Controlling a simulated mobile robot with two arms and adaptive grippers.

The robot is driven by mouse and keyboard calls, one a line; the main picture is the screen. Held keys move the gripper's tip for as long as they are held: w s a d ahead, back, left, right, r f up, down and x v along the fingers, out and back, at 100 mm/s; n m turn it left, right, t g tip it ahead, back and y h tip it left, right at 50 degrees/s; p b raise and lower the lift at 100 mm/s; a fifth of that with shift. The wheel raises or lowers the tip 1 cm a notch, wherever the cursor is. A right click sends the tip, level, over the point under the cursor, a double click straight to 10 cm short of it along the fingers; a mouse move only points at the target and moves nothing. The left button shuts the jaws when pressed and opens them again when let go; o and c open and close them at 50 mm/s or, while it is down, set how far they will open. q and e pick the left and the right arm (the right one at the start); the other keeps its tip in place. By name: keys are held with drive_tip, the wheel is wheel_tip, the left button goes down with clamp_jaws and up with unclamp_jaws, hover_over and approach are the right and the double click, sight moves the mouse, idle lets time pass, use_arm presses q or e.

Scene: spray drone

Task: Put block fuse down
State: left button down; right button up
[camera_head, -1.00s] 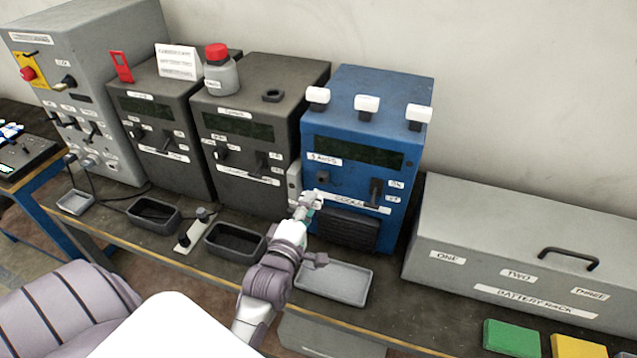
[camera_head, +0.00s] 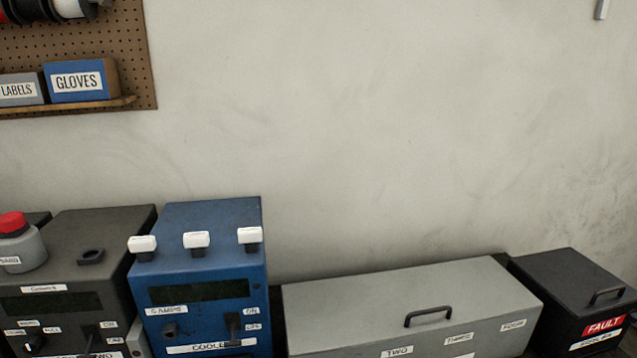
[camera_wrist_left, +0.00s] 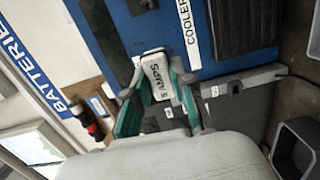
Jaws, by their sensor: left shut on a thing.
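A white block fuse (camera_wrist_left: 158,78) marked "5 AMPS" shows in the left wrist view. My left gripper (camera_wrist_left: 157,98) is shut on it, with a teal finger on each side. The fuse is close in front of the blue cooler unit (camera_wrist_left: 212,62); I cannot tell whether it touches it. In the head view the cooler unit (camera_head: 205,272) stands at the lower left, with several switches and labels on its front. Neither gripper shows in the head view. My right gripper is in no view.
White-topped blocks (camera_head: 196,240) stand on the cooler unit. A grey tray (camera_wrist_left: 296,135) shows in the wrist view.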

use_arm(q)
drive_tip(key=s+d+m+h+b, duration=0.1)
drive_tip(key=s+d+h+b, duration=0.1)
drive_tip(key=s+d, duration=0.5)
drive_tip(key=shift+d+r+h+b, duration=0.2)
drive_tip(key=shift+h+b, duration=0.1)
drive_tip(key=shift+b, duration=0.1)
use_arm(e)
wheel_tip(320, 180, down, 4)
use_arm(q)
drive_tip(key=shift+s+a, duration=0.1)
drive_tip(key=shift+s, duration=0.05)
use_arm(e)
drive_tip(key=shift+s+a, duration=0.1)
